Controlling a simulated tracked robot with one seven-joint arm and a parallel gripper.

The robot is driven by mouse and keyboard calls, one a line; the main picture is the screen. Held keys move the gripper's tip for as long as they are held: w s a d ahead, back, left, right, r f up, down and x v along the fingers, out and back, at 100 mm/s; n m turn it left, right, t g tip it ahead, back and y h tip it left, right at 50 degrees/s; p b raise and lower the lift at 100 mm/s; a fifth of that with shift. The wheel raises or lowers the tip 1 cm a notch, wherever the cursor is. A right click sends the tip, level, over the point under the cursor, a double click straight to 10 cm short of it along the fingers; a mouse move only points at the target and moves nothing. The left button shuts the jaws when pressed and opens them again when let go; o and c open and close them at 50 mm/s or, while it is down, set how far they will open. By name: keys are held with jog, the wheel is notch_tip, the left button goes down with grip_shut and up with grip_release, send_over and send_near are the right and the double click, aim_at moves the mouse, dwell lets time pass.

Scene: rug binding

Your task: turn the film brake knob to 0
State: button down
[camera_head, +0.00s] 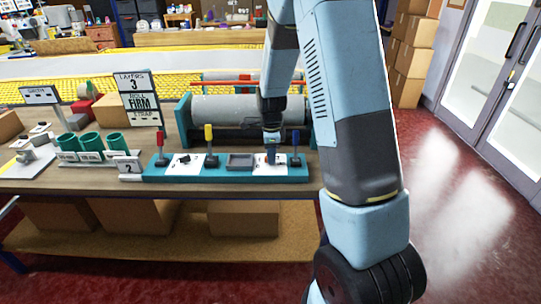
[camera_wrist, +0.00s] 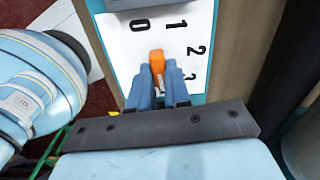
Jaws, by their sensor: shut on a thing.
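The film brake knob is an orange bar (camera_wrist: 157,63) on a white dial plate (camera_wrist: 120,47) printed with 0, 1, 2 and 3. My gripper (camera_wrist: 158,82) is shut on the knob, with one blue-grey finger on each side. The knob's visible end faces the gap between 0 and 1 in the wrist view; its other end is partly hidden by my fingers. In the head view my gripper (camera_head: 271,147) is down at the right white plate (camera_head: 261,160) of the teal panel, and hides the knob there.
A blue-topped lever (camera_head: 295,146) stands just right of my gripper. A grey tray (camera_head: 240,160) and a yellow-topped lever (camera_head: 210,144) are to its left. A large grey roller (camera_head: 220,107) lies behind the panel. Green cups (camera_head: 90,141) stand further left.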

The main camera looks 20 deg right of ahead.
jog(key=n, duration=0.4)
jog(key=shift+w+r+n, duration=0.1)
jog(key=shift+w+n, duration=0.15)
jog(key=shift+n, duration=0.15)
jog(key=n, duration=0.5)
jog(key=shift+w, duration=0.2)
jog(key=n, duration=1)
jog(key=shift+w+a, duration=0.1)
jog(key=shift+a, duration=0.05)
jog(key=n, duration=0.5)
jog(key=shift+a, duration=0.1)
jog(key=n, duration=0.9)
jog(key=shift+s+a+n, duration=0.1)
jog(key=shift+s+n, duration=0.15)
jog(key=shift+n, duration=2.35)
